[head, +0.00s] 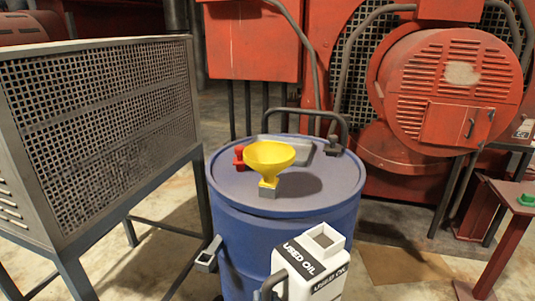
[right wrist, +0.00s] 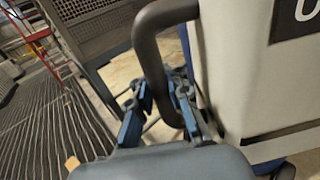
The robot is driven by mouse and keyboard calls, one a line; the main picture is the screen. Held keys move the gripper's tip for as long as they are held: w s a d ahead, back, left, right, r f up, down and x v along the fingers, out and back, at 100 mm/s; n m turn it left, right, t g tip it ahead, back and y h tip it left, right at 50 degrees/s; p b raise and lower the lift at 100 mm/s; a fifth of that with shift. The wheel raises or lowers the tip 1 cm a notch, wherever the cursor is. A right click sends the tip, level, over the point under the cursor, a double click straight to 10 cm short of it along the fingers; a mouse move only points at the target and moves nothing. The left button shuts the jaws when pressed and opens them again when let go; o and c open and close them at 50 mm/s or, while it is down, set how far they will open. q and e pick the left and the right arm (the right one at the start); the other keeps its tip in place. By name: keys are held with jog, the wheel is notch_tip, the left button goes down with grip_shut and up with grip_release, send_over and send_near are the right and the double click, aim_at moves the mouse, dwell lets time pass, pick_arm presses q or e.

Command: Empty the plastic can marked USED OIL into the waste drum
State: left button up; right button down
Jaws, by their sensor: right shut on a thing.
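The white plastic can (head: 310,268) marked USED OIL is at the bottom centre of the head view, in front of the drum and about upright. Its square mouth (head: 324,237) faces up. The blue waste drum (head: 285,225) stands behind it, with a yellow funnel (head: 270,160) on its lid. My right gripper (right wrist: 160,95) is shut on the can's dark handle (right wrist: 150,55), its blue fingers either side of the bar in the right wrist view. The can's white side also fills the right of that view.
A grey mesh-sided frame (head: 105,120) stands close to the drum's left. Red machinery (head: 445,90) fills the back right. A red stand (head: 508,240) with a green cap (head: 527,199) is at the right edge. A dark bent bar (head: 320,115) rises behind the funnel.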

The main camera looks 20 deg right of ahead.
pick_arm(q)
jog(key=shift+a+f+b, duration=0.2)
jog(key=shift+f+b, duration=0.95)
jog(key=shift+f, duration=0.05)
pick_arm(e)
jog(key=w+a+r+n+g+y, duration=0.2)
jog(key=w+a+r+y, duration=0.1)
jog(key=w+r, duration=0.3)
jog(key=w+a+r+n+g+y, duration=0.1)
jog(key=w+a+r+n+y, duration=0.2)
jog(key=w+a+r, duration=0.3)
jog(key=shift+w+a+r+n+g+y, duration=0.15)
jog(key=shift+w+r+n+g+y, duration=0.35)
jog(key=shift+w, duration=1.75)
jog(key=shift+f, duration=0.25)
pick_arm(q)
jog(key=shift+f, duration=0.1)
